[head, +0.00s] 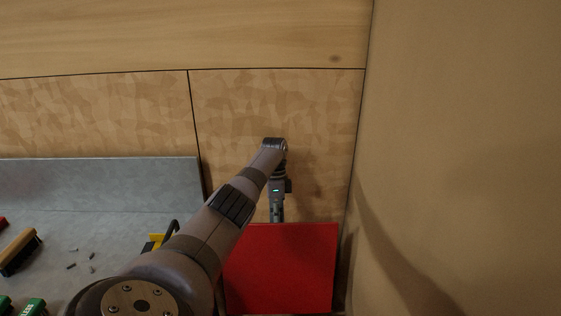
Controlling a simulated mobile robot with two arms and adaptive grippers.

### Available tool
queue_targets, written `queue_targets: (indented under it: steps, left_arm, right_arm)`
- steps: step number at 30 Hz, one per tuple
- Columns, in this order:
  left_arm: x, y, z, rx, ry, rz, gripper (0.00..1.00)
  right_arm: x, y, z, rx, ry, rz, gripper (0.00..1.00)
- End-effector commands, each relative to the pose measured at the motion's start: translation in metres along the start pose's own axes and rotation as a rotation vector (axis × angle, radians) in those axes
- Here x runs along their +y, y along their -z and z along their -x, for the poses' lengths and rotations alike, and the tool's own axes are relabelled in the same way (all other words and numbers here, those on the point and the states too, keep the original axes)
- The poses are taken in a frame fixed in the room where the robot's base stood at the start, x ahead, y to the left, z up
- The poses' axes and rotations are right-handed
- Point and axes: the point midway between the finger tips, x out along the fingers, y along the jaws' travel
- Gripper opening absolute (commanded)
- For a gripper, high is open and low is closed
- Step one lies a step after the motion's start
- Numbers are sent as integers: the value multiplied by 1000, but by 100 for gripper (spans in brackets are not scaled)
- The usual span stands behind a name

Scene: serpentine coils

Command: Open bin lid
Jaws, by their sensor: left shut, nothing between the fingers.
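A flat red panel (285,272), which looks like the bin lid, is at the lower middle of the head view. The bin body under it does not show, and I cannot tell how far the lid is tilted. My left arm reaches over from the lower left. My left gripper (277,215) points down at the lid's far edge, near its middle. It is shut with nothing in it. Its fingertips are partly hidden at that edge, so I cannot tell whether they touch the lid. My right gripper is out of view.
A grey worktop (120,235) with a raised back is at the left. On it are a wooden-handled brush (18,250), several small dark bits, green items (33,307) and a yellow-and-black tool (157,242). Wooden wall panels stand behind, and a plain wall (460,150) closes off the right.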

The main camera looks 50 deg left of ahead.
Motion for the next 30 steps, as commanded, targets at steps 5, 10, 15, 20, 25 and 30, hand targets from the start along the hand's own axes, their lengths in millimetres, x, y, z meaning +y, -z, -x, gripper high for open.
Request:
queue_targets:
  steps: [5,10,15,20,25,30]
  left_arm:
    - [12,-2,-37,-30,-69,-7,0]
    - [12,-2,-37,-30,-69,-7,0]
    - [12,-2,-37,-31,-69,-7,5]
    - [12,-2,-35,-30,-68,-7,16]
    - [12,-2,-15,-25,-58,-6,27]
    - [11,-1,29,-15,-34,-5,31]
  right_arm:
    - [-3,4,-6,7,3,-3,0]
    - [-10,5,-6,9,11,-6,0]
    - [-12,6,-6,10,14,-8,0]
    - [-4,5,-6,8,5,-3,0]
    - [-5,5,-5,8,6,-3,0]
    - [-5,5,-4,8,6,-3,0]
